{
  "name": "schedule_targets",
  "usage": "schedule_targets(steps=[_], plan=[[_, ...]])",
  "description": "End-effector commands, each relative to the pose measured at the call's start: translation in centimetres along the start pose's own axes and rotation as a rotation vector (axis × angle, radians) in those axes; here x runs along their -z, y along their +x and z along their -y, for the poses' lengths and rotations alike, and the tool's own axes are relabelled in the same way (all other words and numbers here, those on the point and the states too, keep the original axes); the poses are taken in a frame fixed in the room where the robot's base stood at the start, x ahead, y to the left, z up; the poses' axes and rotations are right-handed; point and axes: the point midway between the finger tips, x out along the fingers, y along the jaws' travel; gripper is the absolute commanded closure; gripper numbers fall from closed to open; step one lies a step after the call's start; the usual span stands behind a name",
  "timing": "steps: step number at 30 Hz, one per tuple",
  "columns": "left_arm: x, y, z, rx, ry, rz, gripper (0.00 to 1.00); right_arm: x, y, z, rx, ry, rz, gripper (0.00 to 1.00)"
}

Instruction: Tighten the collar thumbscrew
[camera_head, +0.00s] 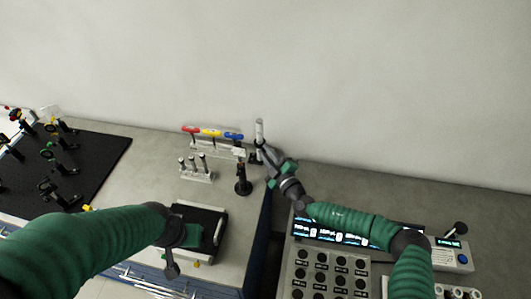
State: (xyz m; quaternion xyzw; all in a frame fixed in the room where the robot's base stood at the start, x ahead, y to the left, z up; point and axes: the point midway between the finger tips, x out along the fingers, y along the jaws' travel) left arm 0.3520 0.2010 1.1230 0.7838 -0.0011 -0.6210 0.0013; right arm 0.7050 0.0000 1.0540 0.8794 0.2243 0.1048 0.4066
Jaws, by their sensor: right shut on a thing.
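My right gripper (261,151) reaches back-left from the right side and is shut on a slim silver post (259,128) at the back edge of the bench. The post stands upright, and its top shows above the fingers. Its lower part is hidden behind the gripper. I cannot make out a collar or its thumbscrew at this size. A short black post mount (243,180) stands just left of and in front of the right gripper, apart from it. My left gripper (172,267) hangs over the front edge of a black tray, and its jaws are too small and dark to read.
A rack with red, yellow and blue handled tools (212,133) stands at the back. A holder with several small posts (196,174) is in front of it. A black breadboard (90,160) with optics lies left. A button console (325,270) is front right.

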Motion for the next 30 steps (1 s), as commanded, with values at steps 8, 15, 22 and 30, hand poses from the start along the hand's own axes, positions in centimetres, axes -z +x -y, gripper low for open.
schedule_targets(steps=[8, 15, 22, 30], plan=[[-0.03, 0.10, 0.00, 0.000, 0.000, 0.000, 1.00, -0.51, -0.17, 0.68, 0.012, 0.073, 0.009, 1.00], [-0.03, 0.10, 0.00, 0.000, 0.000, 0.000, 1.00, -0.47, -0.14, 0.73, 0.013, 0.084, 0.009, 1.00], [-0.02, 0.10, 0.00, 0.000, 0.000, 0.000, 1.00, -0.43, -0.12, 0.76, 0.013, 0.083, 0.008, 0.83], [-0.02, 0.07, 0.00, 0.000, 0.000, 0.000, 1.00, -0.17, -0.07, 0.46, 0.008, 0.080, 0.004, 0.63]])
